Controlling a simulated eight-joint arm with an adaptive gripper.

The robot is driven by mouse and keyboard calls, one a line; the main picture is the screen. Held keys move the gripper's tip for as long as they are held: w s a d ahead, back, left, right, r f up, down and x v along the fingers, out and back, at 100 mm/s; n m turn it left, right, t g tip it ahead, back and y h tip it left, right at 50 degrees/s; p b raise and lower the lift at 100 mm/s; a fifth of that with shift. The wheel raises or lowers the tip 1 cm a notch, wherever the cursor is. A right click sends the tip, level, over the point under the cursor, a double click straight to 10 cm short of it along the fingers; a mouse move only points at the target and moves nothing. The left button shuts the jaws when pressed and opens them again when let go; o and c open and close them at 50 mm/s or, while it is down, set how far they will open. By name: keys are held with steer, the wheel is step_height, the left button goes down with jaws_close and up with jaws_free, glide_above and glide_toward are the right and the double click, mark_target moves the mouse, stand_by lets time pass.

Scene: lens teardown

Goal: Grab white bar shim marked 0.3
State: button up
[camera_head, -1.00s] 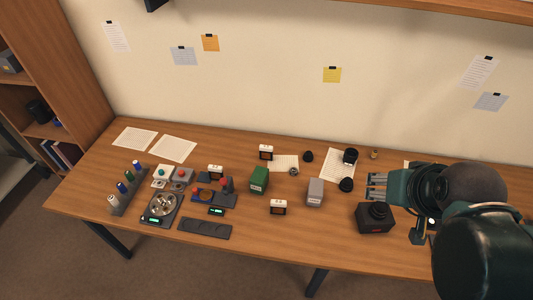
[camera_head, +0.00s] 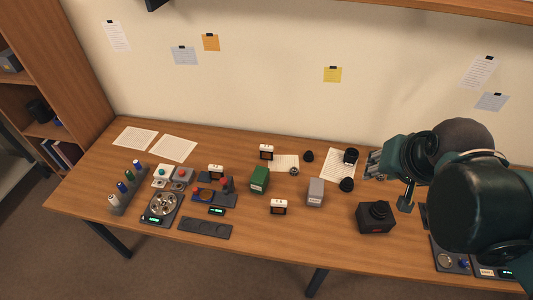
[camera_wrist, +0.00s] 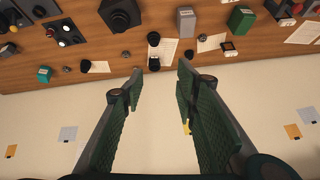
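I cannot make out a white bar shim marked 0.3 for certain in either view; any markings are too small to read. Small white blocks with dark faces stand on the table, one at the back (camera_head: 266,152), one at the front (camera_head: 278,207) and one at the left (camera_head: 215,171). My gripper (camera_head: 373,165) is at the right, above the table near the dark lens parts. In the wrist view my gripper (camera_wrist: 160,72) is open, with nothing between its fingers; the wall shows behind them.
A black box (camera_head: 375,219), a grey box (camera_head: 315,192) and a green box (camera_head: 259,180) stand on the wooden table (camera_head: 285,245). Dark cylinders (camera_head: 350,156) stand near a paper sheet. Trays and bottles (camera_head: 126,188) crowd the left. Dark devices (camera_head: 450,261) lie at the right edge.

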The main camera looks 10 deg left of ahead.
steer(key=w+a+m+g, duration=0.2)
steer(key=w+a+m, duration=0.4)
steer(key=w, duration=0.7)
steer(key=m+g+b, duration=0.2)
steer(key=m+g, duration=0.2)
steer(key=m, duration=0.6)
glide_above(266, 146)
steer(key=f, duration=2.9)
steer(key=shift+d+f, duration=0.2)
steer(key=shift+d, duration=0.1)
steer(key=shift+w+a+f+m, duration=0.1)
steer(key=shift+a+f+m, duration=0.2)
steer(key=shift+f, duration=0.1)
steer(key=shift+d, duration=0.1)
steer(key=shift+f, duration=1.25)
